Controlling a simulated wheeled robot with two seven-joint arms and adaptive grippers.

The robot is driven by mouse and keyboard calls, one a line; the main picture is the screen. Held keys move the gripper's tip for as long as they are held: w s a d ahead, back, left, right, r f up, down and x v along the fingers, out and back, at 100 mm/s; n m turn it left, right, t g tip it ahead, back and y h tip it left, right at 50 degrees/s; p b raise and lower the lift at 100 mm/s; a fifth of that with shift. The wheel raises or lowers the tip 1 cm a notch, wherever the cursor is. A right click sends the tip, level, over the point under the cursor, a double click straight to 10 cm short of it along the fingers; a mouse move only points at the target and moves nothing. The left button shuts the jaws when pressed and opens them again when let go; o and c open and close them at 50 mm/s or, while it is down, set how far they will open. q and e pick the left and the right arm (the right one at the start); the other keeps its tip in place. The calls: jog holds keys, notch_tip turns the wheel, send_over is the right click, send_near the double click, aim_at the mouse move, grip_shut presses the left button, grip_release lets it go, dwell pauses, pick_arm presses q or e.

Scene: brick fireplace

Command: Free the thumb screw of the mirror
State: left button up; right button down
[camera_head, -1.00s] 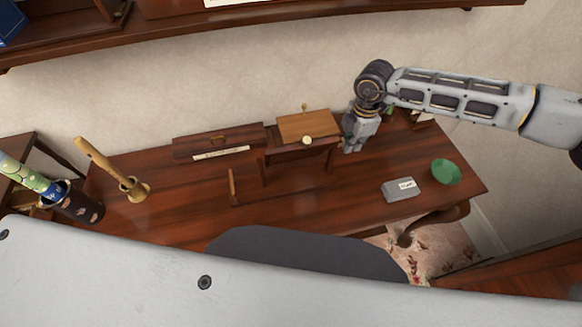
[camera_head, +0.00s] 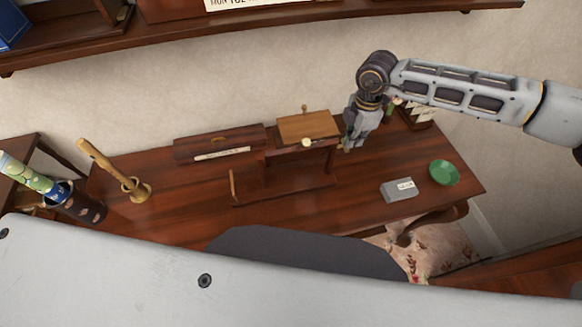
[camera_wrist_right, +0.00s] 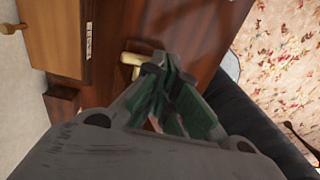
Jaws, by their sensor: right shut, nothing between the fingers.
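The mirror (camera_head: 309,127) seems to be the tilted light-brown wooden panel on a dark stand at the back of the table, with a small peg on top and a pale knob (camera_head: 305,143) at its lower edge. No mirror glass shows. My right gripper (camera_head: 347,147) is at the stand's right side, pointing down, shut and empty. In the right wrist view, its fingertips (camera_wrist_right: 166,66) are close beside a pale yellowish knob (camera_wrist_right: 131,61), perhaps the thumb screw. I cannot tell whether they touch. My left gripper is out of view.
The wooden table (camera_head: 190,215) also carries a dark long box (camera_head: 218,142), a brass holder with a wooden handle (camera_head: 134,190), a grey box (camera_head: 398,192) and a green dish (camera_head: 444,172). A shelf (camera_head: 270,20) runs above.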

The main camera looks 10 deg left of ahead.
jog(key=shift+r+p, duration=0.6)
jog(key=shift+r, duration=1.4)
jog(key=shift+r, duration=0.15)
notch_tip(320, 180, up, 12)
jog(key=shift+f, duration=0.2)
